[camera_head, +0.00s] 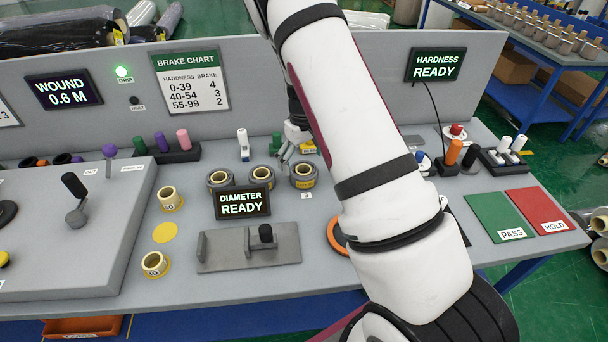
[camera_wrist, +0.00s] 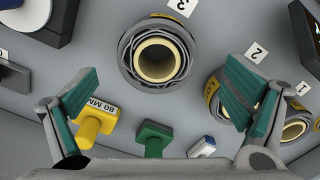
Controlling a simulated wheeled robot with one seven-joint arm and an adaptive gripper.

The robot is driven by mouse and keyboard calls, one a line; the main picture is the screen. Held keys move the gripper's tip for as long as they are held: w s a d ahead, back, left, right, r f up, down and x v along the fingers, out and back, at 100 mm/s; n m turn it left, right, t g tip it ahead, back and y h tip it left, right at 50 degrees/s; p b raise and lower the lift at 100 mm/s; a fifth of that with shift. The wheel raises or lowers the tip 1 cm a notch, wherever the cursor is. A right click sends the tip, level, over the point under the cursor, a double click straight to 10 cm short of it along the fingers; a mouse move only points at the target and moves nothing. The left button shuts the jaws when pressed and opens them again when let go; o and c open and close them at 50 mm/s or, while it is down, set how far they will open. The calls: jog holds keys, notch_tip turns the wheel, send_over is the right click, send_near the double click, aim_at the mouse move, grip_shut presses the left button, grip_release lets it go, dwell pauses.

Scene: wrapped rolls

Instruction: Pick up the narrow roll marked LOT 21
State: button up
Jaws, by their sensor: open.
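Three grey-wrapped rolls with cream cores and yellow bands stand in a row. They are the left roll (camera_head: 220,181), the middle roll (camera_head: 262,177) and the right roll (camera_head: 304,177). No LOT mark is legible on them. My gripper (camera_head: 291,148) is just behind the right roll in the head view. In the wrist view, the roll by card 3 (camera_wrist: 157,62) lies beyond and between the open, empty fingers of my gripper (camera_wrist: 162,78). The roll by card 2 (camera_wrist: 217,98) is partly hidden by the right finger. The roll by card 1 (camera_wrist: 295,126) is farther right.
The diameter display (camera_head: 242,203) stands close in front of the rolls. Yellow (camera_wrist: 92,124) and green (camera_wrist: 153,137) handled stamps stand near the fingers. Two small yellow-banded rolls (camera_head: 170,199) (camera_head: 155,265) stand left. Green PASS (camera_head: 499,217) and red HOLD (camera_head: 537,208) mats lie right.

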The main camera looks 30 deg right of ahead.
aim_at(304, 171)
jog(key=shift+d+f+p, duration=0.15)
jog(key=shift+f+p, duration=0.4)
jog(key=shift+f, duration=1.95)
jog(key=c, duration=1.5)
